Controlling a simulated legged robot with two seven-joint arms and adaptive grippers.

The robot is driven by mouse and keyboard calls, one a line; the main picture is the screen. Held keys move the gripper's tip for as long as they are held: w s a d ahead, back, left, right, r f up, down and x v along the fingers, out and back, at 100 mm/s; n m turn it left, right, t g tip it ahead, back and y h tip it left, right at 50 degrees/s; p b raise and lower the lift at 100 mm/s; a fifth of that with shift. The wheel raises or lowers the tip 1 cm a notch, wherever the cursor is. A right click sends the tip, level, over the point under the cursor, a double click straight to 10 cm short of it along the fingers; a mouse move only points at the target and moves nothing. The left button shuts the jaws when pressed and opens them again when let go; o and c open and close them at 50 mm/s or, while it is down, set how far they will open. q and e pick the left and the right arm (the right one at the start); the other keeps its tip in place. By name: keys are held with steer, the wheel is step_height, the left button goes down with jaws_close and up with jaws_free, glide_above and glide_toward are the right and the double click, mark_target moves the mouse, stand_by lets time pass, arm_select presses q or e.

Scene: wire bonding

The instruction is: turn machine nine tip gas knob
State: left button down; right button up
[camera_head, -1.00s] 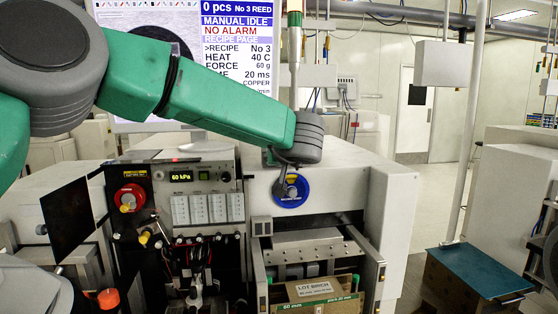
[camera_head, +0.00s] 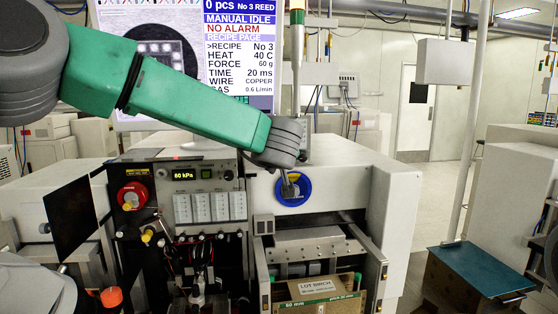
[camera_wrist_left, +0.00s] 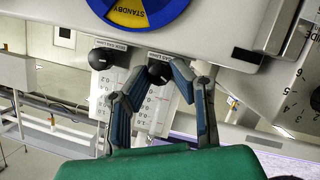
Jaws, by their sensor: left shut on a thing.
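My left gripper (camera_head: 290,188) hangs below my green arm at the machine's front, by the blue round dial (camera_head: 306,192). In the left wrist view, its fingers (camera_wrist_left: 162,68) are closed around a black knob (camera_wrist_left: 157,72) at the end of a white scale plate (camera_wrist_left: 157,105). A second black knob (camera_wrist_left: 101,57) on a similar scale plate (camera_wrist_left: 105,92) is beside it, outside the fingers. Both labels mention gas, but are partly covered or too small to read fully. The knobs are hidden in the head view. My right gripper is not in view.
The dial's yellow sector, marked STANDBY (camera_wrist_left: 128,14), is close to the fingers. Left on the panel are a red knob (camera_head: 131,196) and a 60 kPa display (camera_head: 187,175). A monitor (camera_head: 240,60) stands behind my arm. A teal-topped box (camera_head: 480,268) stands at right.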

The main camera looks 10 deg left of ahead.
arm_select(q)
steer(key=c, duration=1.4)
jaws_free()
steer(key=shift+f, duration=0.1)
